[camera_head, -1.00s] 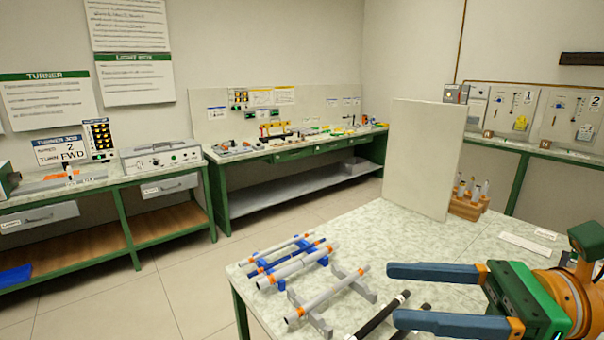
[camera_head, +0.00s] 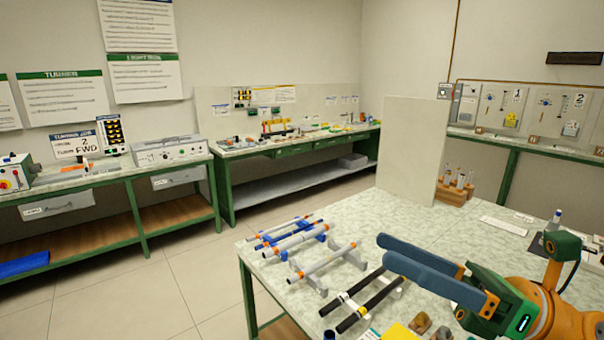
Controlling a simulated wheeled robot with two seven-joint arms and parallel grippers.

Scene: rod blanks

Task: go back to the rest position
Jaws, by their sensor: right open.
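My right gripper (camera_head: 402,258) shows at the lower right, with two long blue fingers pointing left. Its fingers are apart and nothing is between them. It is above the marbled table (camera_head: 410,212), to the right of the rods. Grey rods with orange ends (camera_head: 296,241) lie on a blue rack at the table's left side. Another grey rod (camera_head: 324,262) lies on a grey rack in front of them. Black rods (camera_head: 372,303) lie nearer to me, partly below the fingers. My left gripper is not in view.
An upright pale panel (camera_head: 408,150) stands on the table's far side, with a wooden holder (camera_head: 456,189) beside it. A yellow item (camera_head: 398,332) lies at the near edge. Green-framed benches (camera_head: 290,150) stand along the walls. The floor at left is clear.

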